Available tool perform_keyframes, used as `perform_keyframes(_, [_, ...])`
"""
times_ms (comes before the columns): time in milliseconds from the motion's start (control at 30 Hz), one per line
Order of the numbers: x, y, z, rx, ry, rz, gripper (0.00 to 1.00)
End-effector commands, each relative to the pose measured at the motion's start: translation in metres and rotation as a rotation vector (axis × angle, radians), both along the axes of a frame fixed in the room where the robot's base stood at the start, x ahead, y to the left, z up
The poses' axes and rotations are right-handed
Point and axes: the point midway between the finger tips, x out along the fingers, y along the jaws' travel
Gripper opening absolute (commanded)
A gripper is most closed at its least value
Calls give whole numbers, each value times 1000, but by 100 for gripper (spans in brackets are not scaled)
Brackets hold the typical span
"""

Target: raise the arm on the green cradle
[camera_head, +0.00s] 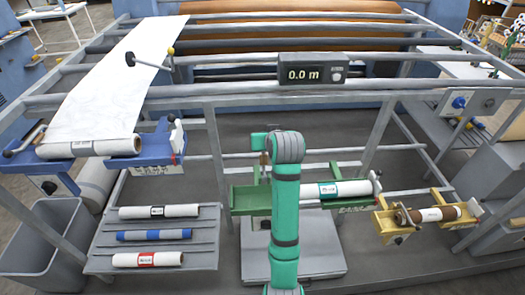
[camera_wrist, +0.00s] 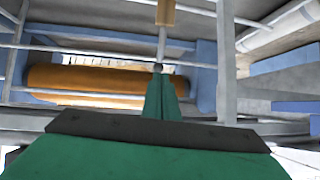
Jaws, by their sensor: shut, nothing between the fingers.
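The green cradle (camera_head: 245,198) stands in the middle of the head view and bears a white roll (camera_head: 335,190) with a green label. My teal arm crosses in front of the cradle and hides part of its middle. In the wrist view my gripper (camera_wrist: 161,72) is shut and empty. A thin grey rod with a tan end (camera_wrist: 166,12) stands upright just beyond the fingertips; it looks like the cradle's arm. I cannot tell whether the fingertips touch it. In the head view a small brown piece (camera_head: 264,158) shows beside my wrist; my fingers are hidden there.
A blue cradle (camera_head: 128,162) at left holds a roll feeding a white sheet (camera_head: 120,80). A yellow cradle (camera_head: 383,225) stands right. A grey rack (camera_head: 150,248) bears three rolls. Metal rails and a display (camera_head: 312,75) lie beyond. A grey bin (camera_head: 45,245) stands front left.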

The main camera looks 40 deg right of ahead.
Motion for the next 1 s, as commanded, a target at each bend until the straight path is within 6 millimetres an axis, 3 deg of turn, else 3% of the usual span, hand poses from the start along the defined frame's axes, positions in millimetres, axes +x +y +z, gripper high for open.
perform_keyframes(200, [19,-15,-4,-1,-1,-1,0])
perform_keyframes(667, [19,-15,-3,-1,-1,-1,0])
perform_keyframes(833, [14,-9,13,-3,-3,2,0])
perform_keyframes(1000, [1,0,42,-4,-4,4,0])
